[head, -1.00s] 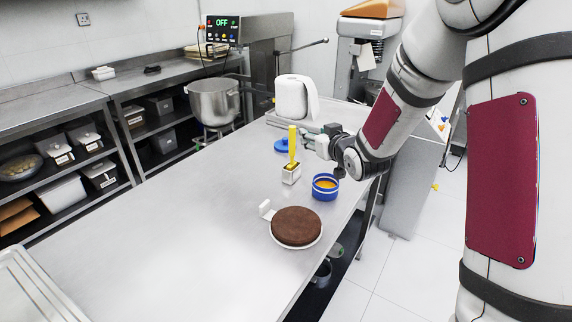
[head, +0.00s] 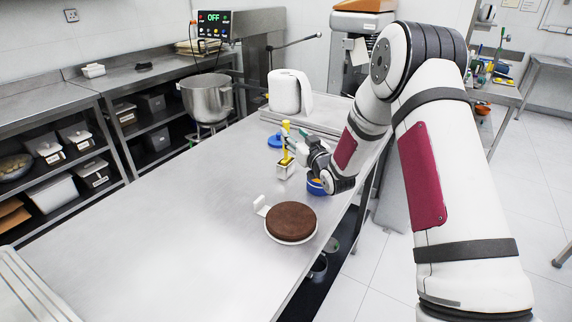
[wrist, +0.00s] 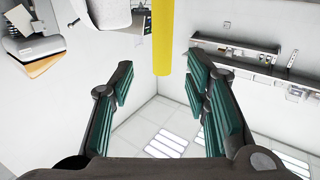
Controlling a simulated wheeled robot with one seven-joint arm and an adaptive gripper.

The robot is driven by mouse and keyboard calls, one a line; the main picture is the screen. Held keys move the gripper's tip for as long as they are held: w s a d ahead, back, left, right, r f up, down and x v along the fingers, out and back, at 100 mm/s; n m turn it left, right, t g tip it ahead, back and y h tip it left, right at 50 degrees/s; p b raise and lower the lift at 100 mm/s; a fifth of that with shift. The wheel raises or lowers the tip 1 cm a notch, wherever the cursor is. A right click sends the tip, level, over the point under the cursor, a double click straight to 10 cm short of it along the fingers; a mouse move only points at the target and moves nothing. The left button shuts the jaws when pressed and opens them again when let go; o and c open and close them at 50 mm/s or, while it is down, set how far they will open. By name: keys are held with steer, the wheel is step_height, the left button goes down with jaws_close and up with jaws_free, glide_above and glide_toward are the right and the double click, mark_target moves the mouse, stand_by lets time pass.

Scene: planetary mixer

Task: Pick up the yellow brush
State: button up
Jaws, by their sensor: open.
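The yellow brush (head: 285,139) stands upright in a small white holder (head: 285,171) on the steel table. In the wrist view its yellow handle (wrist: 163,38) comes down from the top edge, between and beyond the fingertips. My gripper (wrist: 162,85) is open, with a green-padded finger on each side and nothing touching the handle that I can see. In the head view my gripper (head: 292,142) is at the brush, close to its handle from the right. The fingers there are small and partly overlap the brush, so the exact gap is hard to tell.
A blue container (head: 315,187) is partly hidden behind my wrist. A brown cake (head: 291,221) on a white stand is nearer the front. A blue lid (head: 275,141) and a paper roll (head: 284,93) lie behind the brush. The table's left part is clear.

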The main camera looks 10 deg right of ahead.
mark_target(288, 130)
steer(key=shift+w+a+f, duration=0.1)
steer(key=shift+w+a, duration=0.15)
steer(key=shift+w, duration=0.8)
steer(key=shift+w+a+f, duration=0.1)
steer(key=shift+w+a, duration=0.2)
steer(key=shift+w, duration=0.8)
steer(key=shift+w+a+f, duration=0.1)
steer(key=shift+w+a, duration=0.15)
steer(key=shift+w, duration=0.8)
steer(key=shift+c, duration=0.3)
jaws_close()
